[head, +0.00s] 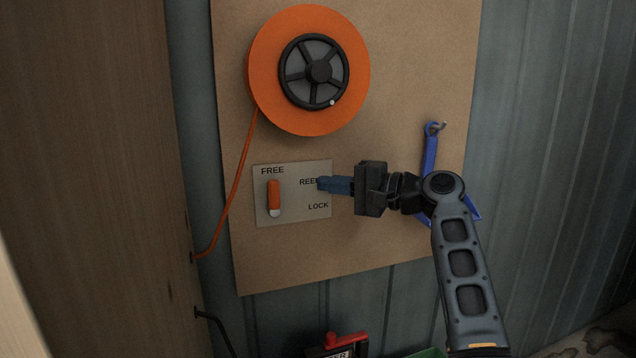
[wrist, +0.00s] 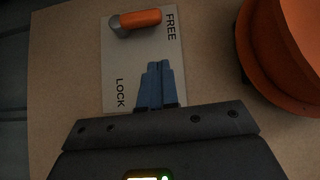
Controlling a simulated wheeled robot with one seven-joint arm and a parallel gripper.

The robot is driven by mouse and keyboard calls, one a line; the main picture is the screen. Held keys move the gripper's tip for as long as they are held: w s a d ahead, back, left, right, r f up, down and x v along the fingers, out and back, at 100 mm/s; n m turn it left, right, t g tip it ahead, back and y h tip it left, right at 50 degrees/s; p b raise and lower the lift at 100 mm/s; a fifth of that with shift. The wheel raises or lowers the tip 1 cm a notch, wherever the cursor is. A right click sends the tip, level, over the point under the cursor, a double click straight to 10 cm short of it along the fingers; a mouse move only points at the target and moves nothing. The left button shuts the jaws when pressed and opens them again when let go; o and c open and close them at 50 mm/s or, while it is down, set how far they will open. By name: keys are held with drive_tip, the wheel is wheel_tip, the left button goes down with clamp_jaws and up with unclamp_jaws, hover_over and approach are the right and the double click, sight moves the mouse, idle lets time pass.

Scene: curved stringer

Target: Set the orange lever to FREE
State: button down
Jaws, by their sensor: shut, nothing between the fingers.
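The orange lever (head: 274,194) is on a pale plate (head: 290,214) fixed to a brown board. It stands nearly upright, with its orange end up towards the FREE label and its grey end at the bottom. In the wrist view the lever (wrist: 140,18) lies at the top, its orange end towards FREE. The LOCK label is at the plate's lower right in the head view, and REEL, partly hidden, is above it. My gripper (head: 322,184) is shut and empty, in front of the plate's right side by REEL, apart from the lever. Its fingertips also show in the wrist view (wrist: 158,66).
A big orange reel (head: 263,60) with a black hub sits above the plate. Its orange cord runs down to the wooden panel (head: 90,180) at left. A blue object (head: 430,152) hangs on a hook behind my arm. A red-and-black item (head: 345,340) is below the board.

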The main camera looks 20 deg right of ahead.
drive_tip(key=v, duration=0.6)
drive_tip(key=shift+s, duration=0.2)
drive_tip(key=shift+d, duration=0.1)
drive_tip(key=s+f+m+t+h, duration=0.1)
drive_tip(key=s+f+m+h, duration=0.15)
drive_tip(key=f, duration=0.95)
drive_tip(key=s+a+f+n+h+p, duration=0.2)
drive_tip(key=s+f+h, duration=0.6)
drive_tip(key=s+f, duration=1.1)
drive_tip(key=s+r+n+h+p, duration=0.15)
drive_tip(key=s+n, duration=0.25)
drive_tip(key=s, duration=1.7)
drive_tip(key=s+a+r+n, duration=0.1)
drive_tip(key=s+r+n, duration=0.1)
drive_tip(key=s+r, duration=0.4)
drive_tip(key=s+a+r+n+t, duration=0.1)
drive_tip(key=s+a+r+n, duration=0.1)
drive_tip(key=s+r, duration=0.4)
drive_tip(key=shift+s+a+r+n+p, duration=0.3)
drive_tip(key=shift+s+n+p, duration=0.05)
drive_tip(key=shift+n, duration=0.2)
